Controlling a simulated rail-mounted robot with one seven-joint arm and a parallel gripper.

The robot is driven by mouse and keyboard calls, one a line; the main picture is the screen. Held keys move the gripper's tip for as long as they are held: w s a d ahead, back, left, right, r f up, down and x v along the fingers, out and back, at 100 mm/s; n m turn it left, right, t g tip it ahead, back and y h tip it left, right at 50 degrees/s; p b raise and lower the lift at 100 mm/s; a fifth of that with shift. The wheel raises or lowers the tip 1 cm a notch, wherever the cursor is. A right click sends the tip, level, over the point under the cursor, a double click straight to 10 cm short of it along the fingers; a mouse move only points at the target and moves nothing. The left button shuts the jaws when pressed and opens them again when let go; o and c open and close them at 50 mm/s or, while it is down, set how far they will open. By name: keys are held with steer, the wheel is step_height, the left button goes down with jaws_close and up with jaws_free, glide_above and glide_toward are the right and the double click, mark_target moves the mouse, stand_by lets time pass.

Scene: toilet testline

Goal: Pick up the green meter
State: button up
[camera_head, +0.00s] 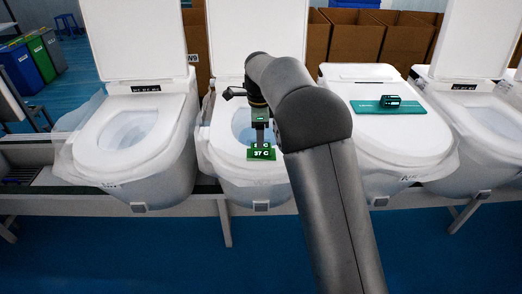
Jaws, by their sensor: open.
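A small dark green meter-like device (390,101) rests on a flat green pad (366,107) on the closed lid of the third toilet from the left. A green block showing "37 C" (261,153) is at the front rim of the second toilet, directly below my gripper (260,137). My gripper points down over the second toilet's bowl and is open. The fingertips are small and dark, and I cannot tell whether they touch the "37 C" block. The device on the pad is well to the right of my gripper, beyond my arm.
The second toilet (215,140) has its lid raised, as does the first toilet (85,150). A fourth toilet (490,125) stands at right. All sit along a raised rail line. Brown boxes (355,42) and coloured bins (22,68) stand behind.

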mark_target(261, 150)
steer(key=shift+w+d+f+p, duration=0.1)
steer(key=shift+f+p, duration=0.4)
steer(key=shift+f, duration=0.95)
steer(key=shift+d+f+p, duration=0.1)
steer(key=shift+f+p, duration=0.35)
steer(key=shift+f, duration=0.95)
steer(key=c, duration=1.2)
